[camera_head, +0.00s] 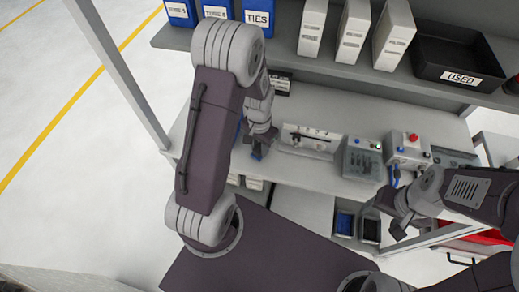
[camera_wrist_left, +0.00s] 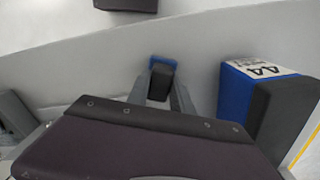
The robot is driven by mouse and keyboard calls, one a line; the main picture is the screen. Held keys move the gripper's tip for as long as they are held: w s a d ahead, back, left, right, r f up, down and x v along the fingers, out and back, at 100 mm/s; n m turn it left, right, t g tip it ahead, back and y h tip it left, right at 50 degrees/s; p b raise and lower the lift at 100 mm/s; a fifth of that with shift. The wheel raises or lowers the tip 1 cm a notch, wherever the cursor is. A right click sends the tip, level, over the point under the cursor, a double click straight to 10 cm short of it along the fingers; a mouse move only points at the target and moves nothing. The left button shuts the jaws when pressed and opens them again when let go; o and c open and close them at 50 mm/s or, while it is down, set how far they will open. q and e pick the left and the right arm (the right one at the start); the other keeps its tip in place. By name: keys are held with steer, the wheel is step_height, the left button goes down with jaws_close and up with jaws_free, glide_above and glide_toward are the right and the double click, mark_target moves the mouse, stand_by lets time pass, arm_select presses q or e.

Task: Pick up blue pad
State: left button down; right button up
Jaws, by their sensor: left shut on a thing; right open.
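The blue pad (camera_wrist_left: 161,80) is a small block with a blue edge and a dark face. In the left wrist view it sits between the two grey fingers of my left gripper (camera_wrist_left: 160,88), which is shut on it. In the head view my left gripper (camera_head: 259,146) is over the left part of the workbench, with a bit of blue at its tip. Whether the pad touches the bench is hard to tell. My right gripper (camera_head: 396,228) is open and empty at the lower right, in front of the bench edge.
A larger blue and dark block marked 44 (camera_wrist_left: 262,95) stands right of my left gripper. On the workbench (camera_head: 330,175) are a grey control box (camera_head: 362,158) and a box with a red button (camera_head: 410,148). A shelf (camera_head: 340,68) with bins and a USED tray (camera_head: 455,62) hangs above.

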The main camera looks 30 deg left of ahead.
mark_target(259, 147)
arm_select(q)
step_height(259, 147, up, 10)
stand_by(0.3)
